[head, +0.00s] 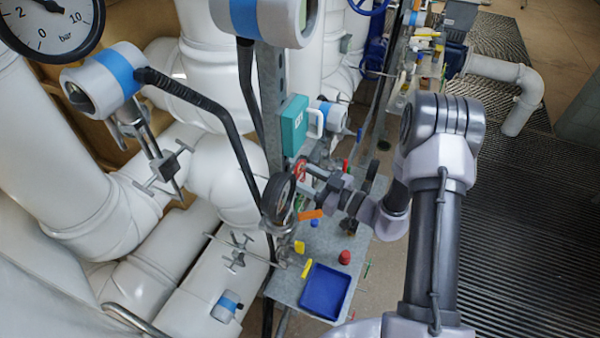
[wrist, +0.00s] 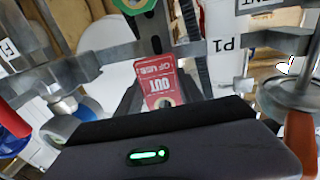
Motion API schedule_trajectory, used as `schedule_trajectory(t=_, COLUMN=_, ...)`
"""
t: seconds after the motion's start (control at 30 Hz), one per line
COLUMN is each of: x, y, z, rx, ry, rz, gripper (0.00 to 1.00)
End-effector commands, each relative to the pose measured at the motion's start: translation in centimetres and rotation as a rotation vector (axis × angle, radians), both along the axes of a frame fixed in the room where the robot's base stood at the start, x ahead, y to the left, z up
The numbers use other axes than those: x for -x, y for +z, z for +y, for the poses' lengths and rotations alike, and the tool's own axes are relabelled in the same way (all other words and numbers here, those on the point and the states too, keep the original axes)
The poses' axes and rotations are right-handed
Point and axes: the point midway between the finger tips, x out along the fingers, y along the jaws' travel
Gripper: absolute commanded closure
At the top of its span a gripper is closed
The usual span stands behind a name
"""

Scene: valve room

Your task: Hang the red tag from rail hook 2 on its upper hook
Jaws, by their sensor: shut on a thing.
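My gripper (head: 310,172) is at the middle of the head view, beside the pipework and above the grey bench. It is shut on the red tag (head: 300,169), which shows as a small red and white patch there. In the wrist view the red tag (wrist: 158,82) stands just past my dark gripper body (wrist: 180,140).
A round gauge (head: 278,198) is close left of my gripper. A teal box (head: 294,125) is above it. Dark grating at right is clear.

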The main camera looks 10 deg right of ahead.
Motion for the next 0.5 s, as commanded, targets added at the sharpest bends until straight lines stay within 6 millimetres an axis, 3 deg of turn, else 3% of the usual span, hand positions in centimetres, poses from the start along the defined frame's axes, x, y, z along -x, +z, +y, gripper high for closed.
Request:
schedule_trajectory(t=0.37, x=0.0, y=-0.07, z=0.02, rx=0.0, ry=0.0, rz=0.0, gripper=0.81)
schedule_trajectory(t=0.4, x=0.0, y=-0.06, z=0.02, rx=0.0, ry=0.0, rz=0.0, gripper=0.48)
schedule_trajectory(t=0.5, x=0.01, y=-0.07, z=0.01, rx=0.0, ry=0.0, rz=0.0, gripper=0.3)
